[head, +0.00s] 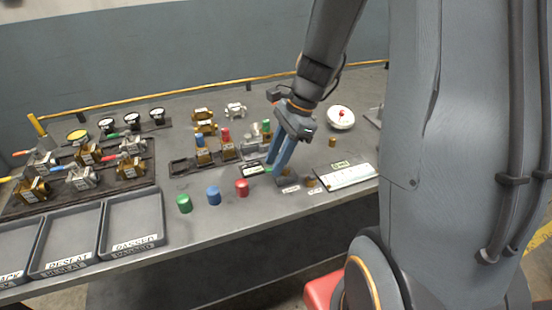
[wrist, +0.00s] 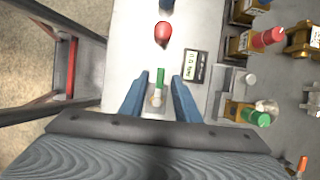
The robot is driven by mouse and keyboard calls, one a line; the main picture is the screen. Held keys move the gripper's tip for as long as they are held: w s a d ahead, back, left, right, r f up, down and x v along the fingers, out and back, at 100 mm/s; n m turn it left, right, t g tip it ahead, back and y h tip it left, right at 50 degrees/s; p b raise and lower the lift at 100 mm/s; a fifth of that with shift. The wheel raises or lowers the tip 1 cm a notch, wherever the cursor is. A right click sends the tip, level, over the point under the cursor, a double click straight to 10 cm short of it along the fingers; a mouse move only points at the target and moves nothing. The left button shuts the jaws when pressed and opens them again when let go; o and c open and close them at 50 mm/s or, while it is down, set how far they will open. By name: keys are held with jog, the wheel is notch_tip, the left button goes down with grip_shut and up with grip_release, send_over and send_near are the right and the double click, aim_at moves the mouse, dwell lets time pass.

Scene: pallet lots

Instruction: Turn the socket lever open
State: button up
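My gripper (head: 276,164) reaches down over the front part of the bench, with its two blue fingers apart. In the wrist view my gripper (wrist: 159,78) is open, and a small green lever-like piece (wrist: 160,76) with a pale round end shows between the fingers. It looks like the socket lever; I cannot tell whether the fingers touch it. In the head view the fingers hide most of the spot, and only a bit of green (head: 268,170) shows beside them.
Green (head: 184,204), blue (head: 213,196) and red (head: 242,187) caps stand near the front edge. A small display meter (wrist: 195,66) lies close to the right finger. Valves in a fixture (head: 227,149) stand behind. Labelled trays (head: 132,222) are at left, a white strip (head: 348,177) at right.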

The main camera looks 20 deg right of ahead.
grip_shut()
jog(key=shift+s+n, duration=0.1)
jog(key=shift+n, duration=0.2)
jog(key=n+p, duration=0.1)
jog(key=n+g+p, duration=0.1)
jog(key=n, duration=0.1)
jog(key=shift+s+d+r+g+p, duration=0.1)
jog(key=shift+s+r+g+p, duration=0.05)
jog(key=shift+s+g+p, duration=0.2)
jog(key=n, duration=0.1)
jog(key=n+g+p, duration=0.1)
jog(key=n, duration=0.1)
jog(key=s+n+h+p, duration=0.1)
jog(key=n, duration=0.1)
jog(key=shift+d+g, duration=0.25)
jog(key=n, duration=0.1)
jog(key=n+h+p, duration=0.1)
jog(key=n, duration=0.1)
jog(key=d+n+g+p, duration=0.1)
jog(key=shift+s+n+h, duration=0.3)
jog(key=shift+h, duration=0.1)
jog(key=shift+s+d+n+h+p, duration=0.1)
jog(key=shift+d+n+h+p, duration=0.15)
jog(key=shift+n, duration=0.5)
jog(key=shift+w+d+n+h+p, duration=0.1)
jog(key=shift+n+h+p, duration=0.2)
jog(key=shift+n, duration=0.5)
jog(key=shift+s+d+n+h+p, duration=0.15)
jog(key=shift+n+h, duration=0.2)
jog(key=shift+n, duration=0.4)
